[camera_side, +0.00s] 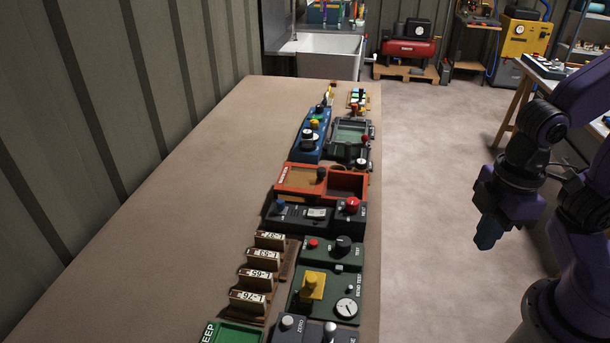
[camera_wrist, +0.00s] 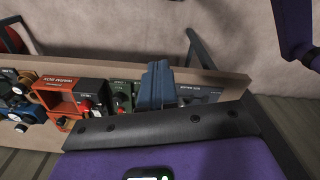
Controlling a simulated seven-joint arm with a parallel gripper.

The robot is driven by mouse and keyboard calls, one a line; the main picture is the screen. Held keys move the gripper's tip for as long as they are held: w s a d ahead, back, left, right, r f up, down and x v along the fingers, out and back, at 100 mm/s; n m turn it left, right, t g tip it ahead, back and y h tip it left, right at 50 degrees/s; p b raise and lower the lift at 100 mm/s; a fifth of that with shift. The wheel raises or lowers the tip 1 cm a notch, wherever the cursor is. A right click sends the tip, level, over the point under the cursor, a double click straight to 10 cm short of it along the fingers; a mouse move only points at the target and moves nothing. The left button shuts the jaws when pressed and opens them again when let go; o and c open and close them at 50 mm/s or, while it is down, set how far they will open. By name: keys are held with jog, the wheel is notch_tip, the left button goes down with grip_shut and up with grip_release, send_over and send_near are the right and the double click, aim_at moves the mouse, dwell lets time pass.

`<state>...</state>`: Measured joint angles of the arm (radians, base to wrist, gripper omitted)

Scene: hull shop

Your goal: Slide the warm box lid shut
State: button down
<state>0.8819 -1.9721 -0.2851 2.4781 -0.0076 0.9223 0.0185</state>
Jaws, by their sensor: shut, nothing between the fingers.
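The warm box is an orange-red box (camera_side: 283,187) in the middle of the row of devices on the bench in the side view. A dark knob (camera_side: 320,173) stands near its middle, on what looks like the sliding lid. The box's right part is an open, dark cavity (camera_side: 347,184). In the wrist view the labelled warm box (camera_wrist: 50,98) is at the left. My gripper (camera_side: 486,243) is shut and empty, out over the floor to the right of the bench, well apart from the box. Its blue fingers (camera_wrist: 153,88) also show in the wrist view.
On the bench (camera_side: 170,200), a dark switch panel (camera_side: 300,215) with a red knob adjoins the box on the near side. A blue device (camera_side: 312,135) and a grey-green tray device (camera_side: 350,135) stand beyond it. The bench's left side is bare.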

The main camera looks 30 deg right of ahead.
jog(key=w+a+m+t+h, duration=0.15)
jog(key=w+a+m, duration=0.3)
jog(key=w, duration=0.65)
jog(key=w+a+m+h, duration=0.2)
jog(key=w+a+m, duration=0.25)
jog(key=w, duration=0.75)
jog(key=w+a+m+t+h, duration=0.1)
jog(key=w+a+m+h, duration=0.15)
jog(key=w+a, duration=0.6)
jog(key=m+h, duration=0.1)
jog(key=m, duration=0.5)
send_over(309, 185)
jog(key=w+a, duration=0.1)
jog(key=a, duration=0.2)
jog(key=f, duration=1.1)
jog(key=shift+w+a+f, duration=0.1)
jog(key=shift+w+a, duration=0.05)
jog(key=shift+w, duration=0.05)
jog(key=shift+s+d, duration=0.2)
jog(key=shift+d, duration=0.3)
jog(key=shift+s+d, duration=0.15)
jog(key=shift+d, duration=0.3)
jog(key=shift+s+d, duration=0.3)
jog(key=shift+d, duration=0.45)
